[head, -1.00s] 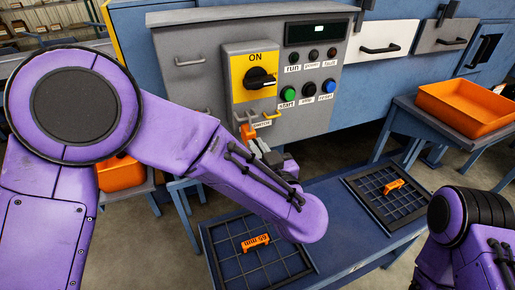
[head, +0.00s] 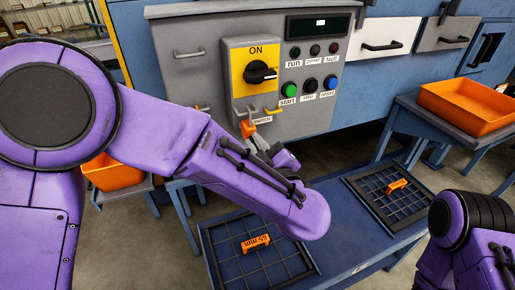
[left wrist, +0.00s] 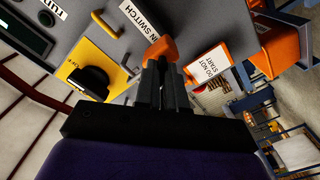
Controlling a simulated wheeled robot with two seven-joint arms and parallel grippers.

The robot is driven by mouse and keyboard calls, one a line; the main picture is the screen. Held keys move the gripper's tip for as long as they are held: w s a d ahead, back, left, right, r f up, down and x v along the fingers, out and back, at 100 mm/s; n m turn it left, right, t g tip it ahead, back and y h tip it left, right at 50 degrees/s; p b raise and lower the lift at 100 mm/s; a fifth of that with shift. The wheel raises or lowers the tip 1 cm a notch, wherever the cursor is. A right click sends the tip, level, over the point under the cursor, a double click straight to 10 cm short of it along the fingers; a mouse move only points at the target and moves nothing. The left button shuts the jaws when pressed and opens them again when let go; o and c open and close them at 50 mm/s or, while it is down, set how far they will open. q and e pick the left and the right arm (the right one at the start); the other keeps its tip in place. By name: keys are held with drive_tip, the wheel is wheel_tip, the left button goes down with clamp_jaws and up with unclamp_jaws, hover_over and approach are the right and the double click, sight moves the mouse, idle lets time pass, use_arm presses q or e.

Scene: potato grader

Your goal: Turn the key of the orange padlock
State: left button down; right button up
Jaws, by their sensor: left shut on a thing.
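The orange padlock (head: 248,130) hangs at the lower left of the yellow ON switch plate (head: 252,96). The padlock body also shows in the left wrist view (left wrist: 160,48), straight ahead of the fingertips. My left gripper (head: 258,145) is at the padlock's lower end. In the left wrist view the two fingers (left wrist: 160,72) are close together, right against the padlock's near end. The key is largely hidden between them, and its angle cannot be read. The black switch knob (head: 259,73) sits above. My right gripper is out of view; only part of that arm shows.
Start, stop and reset buttons (head: 309,88) are right of the switch. A blue table (head: 340,222) with grids and orange 65 mm pieces lies below. An orange tray (head: 465,107) stands at right.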

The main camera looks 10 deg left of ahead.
use_arm(q)
drive_tip(key=shift+f+n+b, duration=0.15)
drive_tip(key=shift+n+b, duration=3.6)
drive_tip(key=shift+n, duration=1.25)
drive_tip(key=c, duration=1.2)
unclamp_jaws()
